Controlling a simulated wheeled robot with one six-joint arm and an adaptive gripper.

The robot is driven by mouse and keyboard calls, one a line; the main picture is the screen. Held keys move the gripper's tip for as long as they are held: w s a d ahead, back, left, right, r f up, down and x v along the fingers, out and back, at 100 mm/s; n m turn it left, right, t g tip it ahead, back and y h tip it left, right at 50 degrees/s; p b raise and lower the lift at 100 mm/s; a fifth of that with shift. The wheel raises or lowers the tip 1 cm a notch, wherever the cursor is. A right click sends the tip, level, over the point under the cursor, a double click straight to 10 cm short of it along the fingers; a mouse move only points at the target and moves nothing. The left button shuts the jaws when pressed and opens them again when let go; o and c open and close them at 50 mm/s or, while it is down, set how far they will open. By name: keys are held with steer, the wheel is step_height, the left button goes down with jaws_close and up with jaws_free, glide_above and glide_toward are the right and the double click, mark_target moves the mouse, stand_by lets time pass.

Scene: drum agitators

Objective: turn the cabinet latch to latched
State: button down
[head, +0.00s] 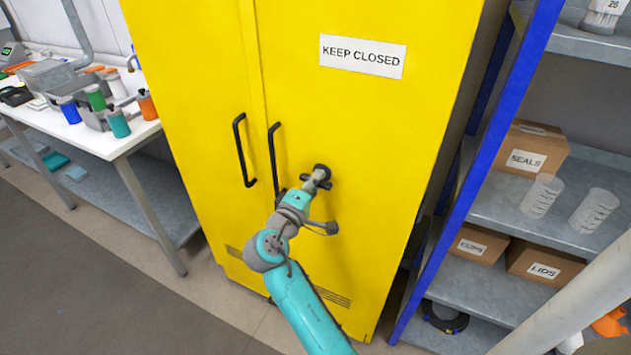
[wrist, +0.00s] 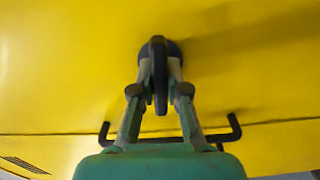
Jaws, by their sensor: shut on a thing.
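The yellow cabinet (head: 290,110) stands in front of me with both doors closed. Its dark round latch (head: 321,168) is on the right door, right of the door handles and mostly hidden behind my gripper in the head view. In the wrist view the latch's black lever (wrist: 158,75) stands out from a dark round base, its length running up and down the picture. My gripper (head: 316,181) has its fingers on both sides of the lever, shut on it; the fingers also show in the wrist view. I cannot tell from the lever whether it is latched.
Two black door handles, left (head: 240,150) and right (head: 273,158), stick out left of my gripper. A white bench (head: 140,133) with coloured bottles is at left. A blue-framed shelf (head: 480,170) with boxes stands close at right. Grey floor (head: 110,285) is clear at front left.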

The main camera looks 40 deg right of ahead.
steer(key=m, duration=0.3)
steer(key=shift+m, duration=0.4)
steer(key=m, duration=0.4)
steer(key=shift+m, duration=0.3)
steer(key=m, duration=0.4)
steer(key=shift+m, duration=2.4)
steer(key=c, duration=1.2)
jaws_free()
steer(key=shift+o, duration=0.2)
steer(key=shift+a, duration=0.15)
steer(key=v, duration=1.1)
steer(key=shift+s+a, duration=0.15)
steer(key=shift+a, duration=0.25)
